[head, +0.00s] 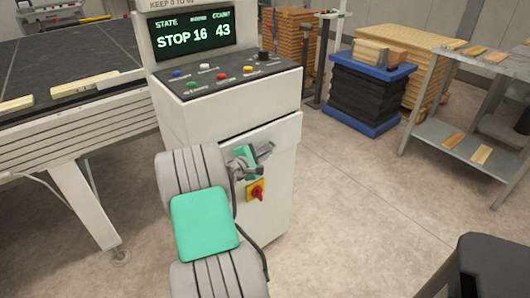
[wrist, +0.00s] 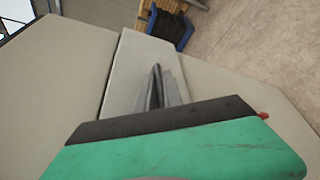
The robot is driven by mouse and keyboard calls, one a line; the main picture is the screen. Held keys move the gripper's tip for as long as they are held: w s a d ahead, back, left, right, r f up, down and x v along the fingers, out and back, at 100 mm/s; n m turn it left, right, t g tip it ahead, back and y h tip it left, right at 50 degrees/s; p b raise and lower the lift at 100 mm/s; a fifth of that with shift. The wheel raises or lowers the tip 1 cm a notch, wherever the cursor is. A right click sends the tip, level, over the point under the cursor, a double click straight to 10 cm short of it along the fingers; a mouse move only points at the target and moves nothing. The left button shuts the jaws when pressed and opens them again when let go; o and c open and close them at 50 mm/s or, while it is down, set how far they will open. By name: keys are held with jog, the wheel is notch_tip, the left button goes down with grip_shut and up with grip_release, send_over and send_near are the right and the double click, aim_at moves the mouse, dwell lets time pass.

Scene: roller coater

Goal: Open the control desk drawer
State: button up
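The control desk (head: 225,112) is a cream cabinet with a sloped button panel. Its drawer front (head: 286,132) is a pale panel below the console; its lower right edge stands slightly proud of the cabinet. I cannot tell whether it is pulled out. A grey bar handle (head: 265,151) shows on the front. My gripper (head: 250,160) is at the handle, partly hidden by my wrist. In the wrist view, its fingers (wrist: 161,86) are close together in front of a pale surface. The green-and-black gripper body covers the lower part, and whatever lies between the fingertips is hidden.
A red-and-yellow switch (head: 256,191) sits just below my gripper. A conveyor (head: 70,130) with wooden boards stands at left. A blue-and-black stack (head: 368,92) and a grey shelf (head: 440,140) stand at right. The floor (head: 350,205) right of the desk is clear.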

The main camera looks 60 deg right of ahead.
grip_shut()
dwell(1.0)
jog(key=shift+s, duration=0.1)
